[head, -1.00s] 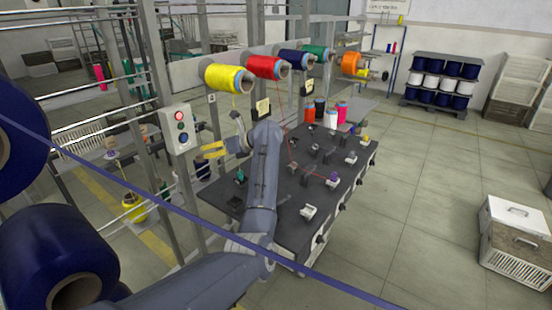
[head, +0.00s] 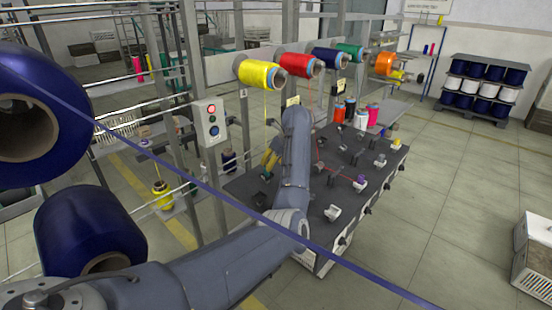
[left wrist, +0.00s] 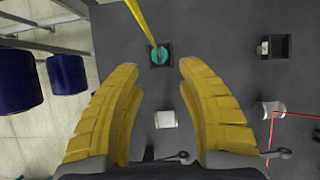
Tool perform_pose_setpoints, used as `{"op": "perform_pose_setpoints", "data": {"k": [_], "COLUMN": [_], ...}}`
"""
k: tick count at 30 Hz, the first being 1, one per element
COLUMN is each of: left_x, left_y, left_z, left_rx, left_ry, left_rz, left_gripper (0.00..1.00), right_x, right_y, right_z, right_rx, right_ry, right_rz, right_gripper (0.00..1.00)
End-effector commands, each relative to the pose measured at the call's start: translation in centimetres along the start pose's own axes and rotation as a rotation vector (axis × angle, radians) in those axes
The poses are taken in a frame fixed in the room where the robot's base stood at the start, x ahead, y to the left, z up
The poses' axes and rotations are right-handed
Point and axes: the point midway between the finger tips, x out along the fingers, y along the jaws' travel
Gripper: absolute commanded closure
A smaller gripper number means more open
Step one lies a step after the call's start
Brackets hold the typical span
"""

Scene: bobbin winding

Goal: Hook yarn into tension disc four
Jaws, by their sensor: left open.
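My left gripper (head: 271,158) has yellow fingers and hangs over the left part of the dark table (head: 240,188). In the left wrist view its fingers (left wrist: 160,66) are spread apart with nothing between them. A teal disc (left wrist: 161,58) in a small dark holder lies just beyond the fingertips. Yellow yarn (left wrist: 142,20) runs down to that disc; I cannot tell whether it is hooked there or only passes over it. No number marks disc four. My right gripper is out of view.
Red yarn (left wrist: 271,130) runs past a white piece (left wrist: 270,109) at the right in the wrist view. A control box (head: 210,122) stands left of the gripper. Large dark blue spools (head: 85,225) and a blue strand (head: 205,188) cross the near foreground.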

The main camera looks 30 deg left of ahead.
Motion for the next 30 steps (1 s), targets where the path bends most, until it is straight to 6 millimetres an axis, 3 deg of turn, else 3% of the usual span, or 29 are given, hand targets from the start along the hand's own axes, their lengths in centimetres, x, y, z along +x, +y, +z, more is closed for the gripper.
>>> {"op": "perform_pose_setpoints", "data": {"k": [12, 30], "left_x": [3.6, 4.5], "left_y": [0.0, 0.0], "left_z": [0.0, 0.0], "left_rx": [0.000, -0.001], "left_ry": [0.000, 0.000], "left_rz": [0.002, 0.000], "left_gripper": [0.62, 0.62], "right_x": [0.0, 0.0], "right_y": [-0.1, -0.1], "right_z": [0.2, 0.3], "right_rx": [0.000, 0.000], "right_ry": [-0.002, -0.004], "right_rz": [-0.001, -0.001], "right_gripper": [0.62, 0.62]}}
